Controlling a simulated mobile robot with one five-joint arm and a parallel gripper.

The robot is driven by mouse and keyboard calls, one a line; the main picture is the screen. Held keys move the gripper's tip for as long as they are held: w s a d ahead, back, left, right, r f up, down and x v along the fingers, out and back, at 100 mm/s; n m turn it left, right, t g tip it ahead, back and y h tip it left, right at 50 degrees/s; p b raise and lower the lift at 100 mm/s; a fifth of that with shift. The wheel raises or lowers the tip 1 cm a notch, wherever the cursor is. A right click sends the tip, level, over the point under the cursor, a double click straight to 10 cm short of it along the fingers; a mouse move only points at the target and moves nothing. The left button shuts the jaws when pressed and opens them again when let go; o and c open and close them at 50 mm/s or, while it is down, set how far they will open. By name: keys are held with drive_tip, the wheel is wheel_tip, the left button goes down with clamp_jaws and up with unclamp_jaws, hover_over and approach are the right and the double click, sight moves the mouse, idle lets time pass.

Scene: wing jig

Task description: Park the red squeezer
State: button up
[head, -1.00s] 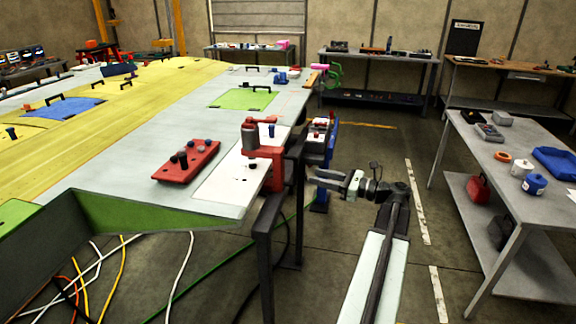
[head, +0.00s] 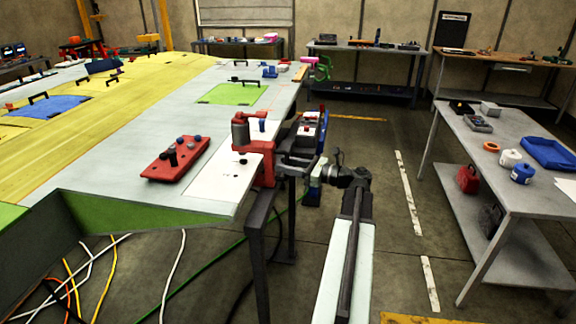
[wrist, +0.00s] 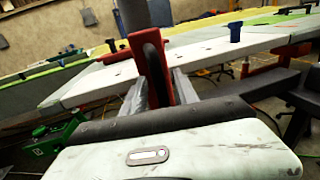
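The red squeezer (head: 262,160), a red C-shaped tool with a grey cylinder on top, sits at the right edge of the wing, over a white panel (head: 218,170). My gripper (head: 292,163) has reached its right side. In the wrist view the squeezer's red body (wrist: 164,62), with a dark slot, stands upright between my two grey fingers (wrist: 160,95). The fingers are apart, one on each side of it; I see no clear grip. The squeezer's lower part is hidden behind my gripper.
A blue stand with a small tray (head: 308,130) is just behind my gripper. A red block with several knobs (head: 175,158) lies on the wing. A grey table (head: 470,150) stands to the right, with open floor between. A dark jig post (head: 258,250) is below the squeezer.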

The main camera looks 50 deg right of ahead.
clamp_jaws()
idle(1.3)
